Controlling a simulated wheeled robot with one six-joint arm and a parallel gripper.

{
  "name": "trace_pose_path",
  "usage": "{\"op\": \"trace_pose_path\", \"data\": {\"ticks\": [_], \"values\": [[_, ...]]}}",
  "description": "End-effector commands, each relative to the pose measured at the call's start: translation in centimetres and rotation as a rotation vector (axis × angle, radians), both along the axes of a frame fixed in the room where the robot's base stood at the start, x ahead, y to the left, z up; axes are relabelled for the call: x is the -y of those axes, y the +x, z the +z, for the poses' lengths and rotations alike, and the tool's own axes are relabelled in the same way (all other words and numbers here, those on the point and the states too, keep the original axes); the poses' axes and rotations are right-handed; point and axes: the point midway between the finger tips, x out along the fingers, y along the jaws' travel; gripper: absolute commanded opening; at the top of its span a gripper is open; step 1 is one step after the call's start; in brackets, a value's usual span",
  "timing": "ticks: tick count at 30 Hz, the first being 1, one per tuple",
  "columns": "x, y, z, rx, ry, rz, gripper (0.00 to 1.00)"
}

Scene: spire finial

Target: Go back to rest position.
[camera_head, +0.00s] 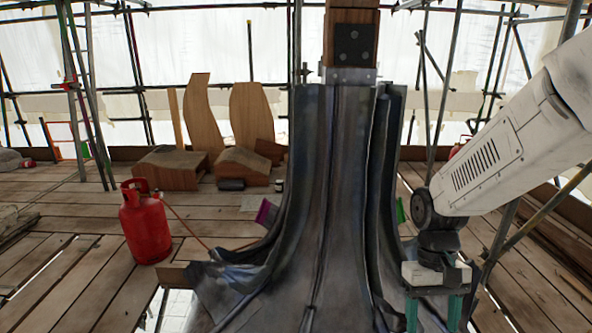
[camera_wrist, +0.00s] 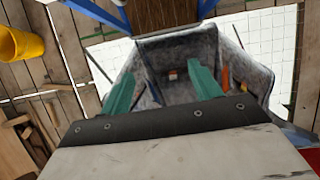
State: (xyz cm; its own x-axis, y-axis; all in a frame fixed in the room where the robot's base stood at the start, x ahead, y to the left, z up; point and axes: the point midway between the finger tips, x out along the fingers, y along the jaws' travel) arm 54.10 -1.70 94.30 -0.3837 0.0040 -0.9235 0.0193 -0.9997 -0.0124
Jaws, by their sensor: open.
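My gripper (camera_head: 433,312) hangs from my white arm at the lower right of the head view, pointing down, to the right of the grey metal-clad spire base (camera_head: 335,200). Its green fingers are apart. In the wrist view my gripper (camera_wrist: 160,85) shows two green fingers spread apart with nothing between them. Below the fingers is a worn grey open bin (camera_wrist: 180,50) holding some small items, one orange. I cannot tell how far the fingertips are above it.
A red gas cylinder (camera_head: 144,222) stands on the planks at left. Cut timber blocks (camera_head: 205,125) stand behind it. Scaffold poles surround the platform. A yellow bucket (camera_wrist: 20,44) is at the wrist view's upper left. Planks between cylinder and spire are mostly clear, crossed by a thin hose.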

Motion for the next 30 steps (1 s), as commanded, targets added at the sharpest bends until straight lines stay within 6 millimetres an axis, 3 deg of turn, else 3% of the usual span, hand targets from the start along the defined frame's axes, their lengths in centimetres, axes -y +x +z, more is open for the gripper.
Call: {"op": "trace_pose_path", "data": {"ticks": [3, 12, 21, 30], "values": [[0.3, -2.0, 3.3, 0.046, -0.002, -0.002, 0.63], [0.9, -7.2, 9.3, 0.177, -0.008, -0.006, 0.63], [1.3, -11.1, 13.3, 0.378, -0.011, -0.014, 0.63], [1.4, -12.1, 15.5, 0.505, -0.011, -0.022, 0.63]]}}
